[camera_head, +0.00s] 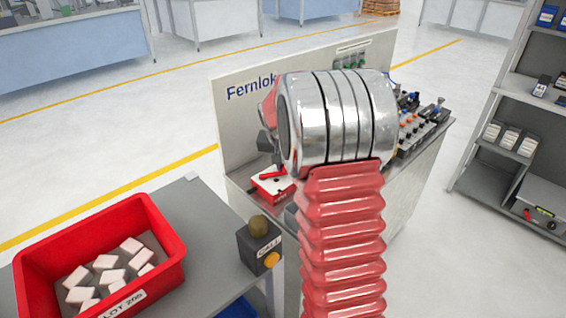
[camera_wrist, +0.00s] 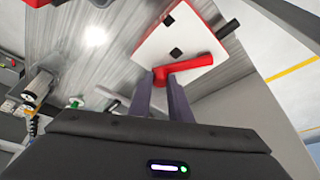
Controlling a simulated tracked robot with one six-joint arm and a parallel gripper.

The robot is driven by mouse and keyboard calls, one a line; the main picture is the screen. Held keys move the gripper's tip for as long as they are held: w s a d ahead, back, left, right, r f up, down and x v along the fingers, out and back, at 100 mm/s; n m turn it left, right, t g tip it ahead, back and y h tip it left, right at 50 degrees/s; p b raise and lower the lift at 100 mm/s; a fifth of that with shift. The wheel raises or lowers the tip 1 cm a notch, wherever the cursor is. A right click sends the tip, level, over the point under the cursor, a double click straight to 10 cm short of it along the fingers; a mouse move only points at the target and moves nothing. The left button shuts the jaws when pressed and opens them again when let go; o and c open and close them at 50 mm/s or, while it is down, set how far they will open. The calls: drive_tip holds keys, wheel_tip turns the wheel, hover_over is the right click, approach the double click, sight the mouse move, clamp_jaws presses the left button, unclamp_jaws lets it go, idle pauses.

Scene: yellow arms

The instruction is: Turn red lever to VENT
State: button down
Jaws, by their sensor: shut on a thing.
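The red lever (camera_wrist: 193,64) lies across a white-faced red box in the wrist view. Its free end is between the two fingertips of my gripper (camera_wrist: 160,77), which is shut on it. The white face (camera_wrist: 160,38) carries small black marks; I cannot read any VENT label. In the head view the red box (camera_head: 275,187) stands on the grey bench, with part of the red lever (camera_head: 271,174) showing on top. My arm hides most of my gripper and part of the bench there.
The bench has a back panel (camera_head: 235,125) and several knobs and fittings (camera_head: 420,122) on its right. A red bin (camera_head: 172,235) with pale blocks and a call button box (camera_head: 259,245) stand on the left table. A shelf (camera_head: 520,90) is at the right.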

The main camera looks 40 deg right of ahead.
drive_tip(key=s+a+m+g, duration=0.1)
drive_tip(key=m, duration=0.1)
drive_tip(key=shift+s+m, duration=0.15)
drive_tip(key=shift+m, duration=0.15)
drive_tip(key=a+m, duration=0.1)
drive_tip(key=m, duration=0.1)
drive_tip(key=s+m+g+h, duration=0.1)
drive_tip(key=shift+s+a+m, duration=0.2)
drive_tip(key=shift+a+m, duration=0.2)
drive_tip(key=a+m, duration=0.1)
drive_tip(key=m+g, duration=0.1)
drive_tip(key=m, duration=0.1)
drive_tip(key=shift+s+a+g, duration=0.3)
drive_tip(key=shift+s+a, duration=0.05)
drive_tip(key=shift+a, duration=0.05)
drive_tip(key=shift+s+a+m+g, duration=0.15)
drive_tip(key=shift+a+m+g, duration=0.5)
drive_tip(key=shift+m, duration=0.75)
drive_tip(key=shift+a, duration=0.15)
drive_tip(key=c, duration=1.6)
unclamp_jaws()
drive_tip(key=shift+c, duration=0.2)
drive_tip(key=shift+r, duration=0.1)
drive_tip(key=v, duration=1.3)
drive_tip(key=shift+r, duration=0.3)
drive_tip(key=shift+s, duration=0.1)
